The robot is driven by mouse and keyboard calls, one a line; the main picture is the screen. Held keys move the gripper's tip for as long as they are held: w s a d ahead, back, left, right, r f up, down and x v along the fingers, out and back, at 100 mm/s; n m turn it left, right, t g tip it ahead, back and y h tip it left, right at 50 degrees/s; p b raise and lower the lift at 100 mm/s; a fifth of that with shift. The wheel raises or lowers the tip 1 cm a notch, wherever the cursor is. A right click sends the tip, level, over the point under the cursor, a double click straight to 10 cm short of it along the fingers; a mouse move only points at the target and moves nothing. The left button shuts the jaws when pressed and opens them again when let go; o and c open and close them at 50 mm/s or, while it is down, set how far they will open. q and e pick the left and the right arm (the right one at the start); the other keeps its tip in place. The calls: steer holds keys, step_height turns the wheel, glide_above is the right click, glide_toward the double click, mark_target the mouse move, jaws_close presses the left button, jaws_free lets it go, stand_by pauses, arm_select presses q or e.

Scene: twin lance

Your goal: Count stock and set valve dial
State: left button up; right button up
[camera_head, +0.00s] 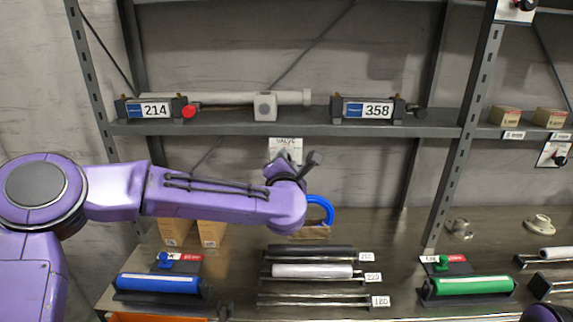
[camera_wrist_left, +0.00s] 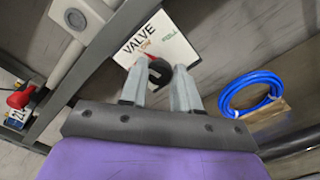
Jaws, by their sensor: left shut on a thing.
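The white valve plate (camera_wrist_left: 172,38), lettered VALVE with smaller red and green words, is on the wall under the shelf; its top shows in the head view (camera_head: 285,144). The black dial knob (camera_wrist_left: 154,68) is in front of it. My left gripper (camera_wrist_left: 158,78) is shut on the knob; in the head view my wrist hides most of this. The stock on the bench is a dark roll (camera_head: 305,252), a white roll (camera_head: 312,271) and a thin metal rod (camera_head: 312,296), with small number tags at their right. The last tag seems to read 120.
A blue hose coil (camera_head: 322,208) is beside my wrist. A blue roll (camera_head: 158,284) and green roll (camera_head: 472,285) lie on the bench.

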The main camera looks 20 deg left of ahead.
arm_select(q)
steer(key=shift+m, duration=1.1)
steer(key=o, duration=1.1)
steer(key=shift+c, duration=0.2)
steer(key=b+v, duration=0.4)
steer(key=v, duration=0.6)
steer(key=shift+s, duration=0.2)
